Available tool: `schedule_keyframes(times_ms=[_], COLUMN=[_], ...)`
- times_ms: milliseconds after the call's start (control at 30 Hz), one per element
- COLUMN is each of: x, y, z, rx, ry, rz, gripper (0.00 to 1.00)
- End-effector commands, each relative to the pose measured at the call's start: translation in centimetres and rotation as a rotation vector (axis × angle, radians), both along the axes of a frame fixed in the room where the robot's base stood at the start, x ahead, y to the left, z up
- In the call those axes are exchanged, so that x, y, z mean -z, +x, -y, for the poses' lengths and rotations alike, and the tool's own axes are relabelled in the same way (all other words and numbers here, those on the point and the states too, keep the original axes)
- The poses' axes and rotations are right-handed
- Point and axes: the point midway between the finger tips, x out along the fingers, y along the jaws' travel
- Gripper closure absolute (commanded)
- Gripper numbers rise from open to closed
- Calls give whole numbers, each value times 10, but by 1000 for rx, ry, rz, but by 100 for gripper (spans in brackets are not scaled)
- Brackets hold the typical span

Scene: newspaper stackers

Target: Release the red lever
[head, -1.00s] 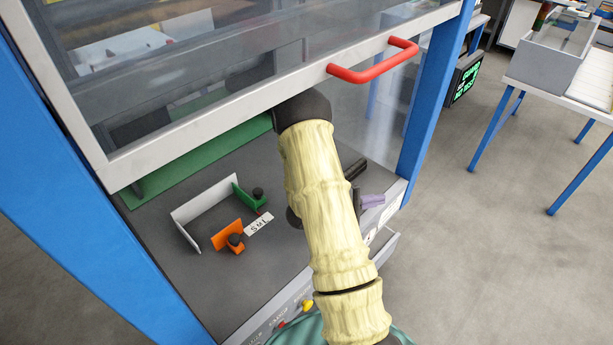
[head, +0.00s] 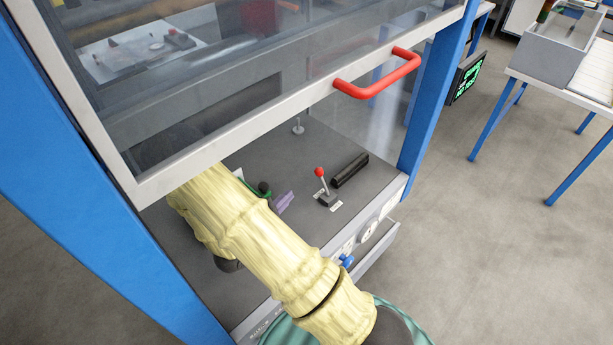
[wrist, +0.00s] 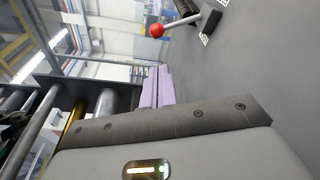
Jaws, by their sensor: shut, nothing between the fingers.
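The red lever (head: 322,181) has a red ball on a thin metal rod rising from a small dark base on the grey deck. It stands nearly upright, leaning slightly left in the head view, with a small white label on either side. It also shows at the top of the wrist view (wrist: 180,26). My gripper (head: 284,202), with lilac fingers, is left of the lever and apart from it. In the wrist view the fingers (wrist: 157,88) lie together with nothing between them, and the red ball is beyond their tips.
A black ribbed bar (head: 350,170) lies just right of the lever. A raised glazed door with a red handle (head: 378,76) hangs over the deck. Blue posts (head: 432,105) flank the opening. A blue knob (head: 346,260) is on the front panel.

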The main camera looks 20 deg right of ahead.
Motion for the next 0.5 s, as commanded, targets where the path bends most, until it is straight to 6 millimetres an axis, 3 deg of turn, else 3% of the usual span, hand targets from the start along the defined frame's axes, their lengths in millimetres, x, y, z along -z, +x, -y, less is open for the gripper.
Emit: schedule_keyframes(times_ms=[267,500], x=[1,3], y=[6,26], z=[10,41], rx=[3,6], ry=[0,0], rz=[1,2], gripper=[100,100])
